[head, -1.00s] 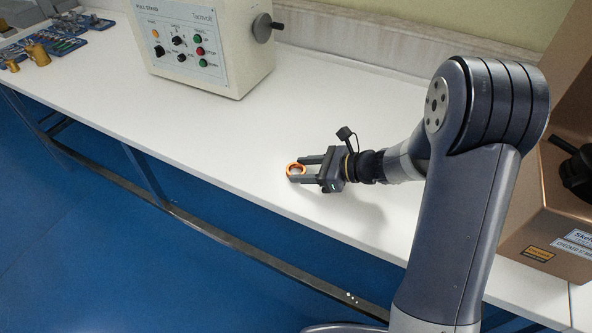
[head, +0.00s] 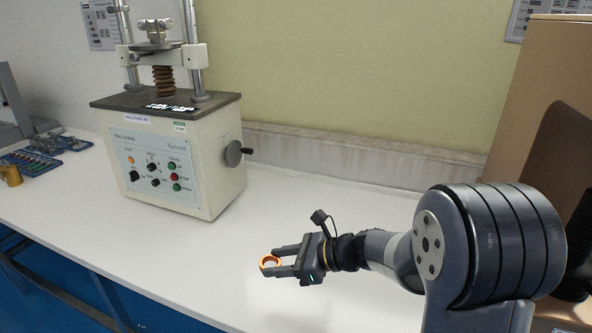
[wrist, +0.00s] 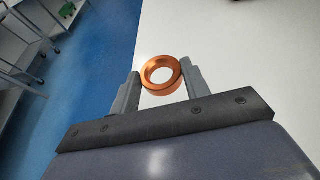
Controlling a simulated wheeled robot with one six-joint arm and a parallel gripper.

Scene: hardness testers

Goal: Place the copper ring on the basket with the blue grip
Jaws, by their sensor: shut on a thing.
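The copper ring (head: 270,263) is a small shiny orange ring. My gripper (head: 277,260) is shut on it and holds it at the fingertips over the front part of the white bench. In the wrist view the ring (wrist: 161,75) sits between the two grey fingers, with its hole open to the camera. No basket with a blue grip shows in any view.
A tester with a control panel (head: 158,165) stands on the bench (head: 290,210) at the left. Trays of small parts (head: 35,162) and a brass piece (head: 10,175) lie at far left. A tall brown machine (head: 525,95) stands at right. The bench middle is clear.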

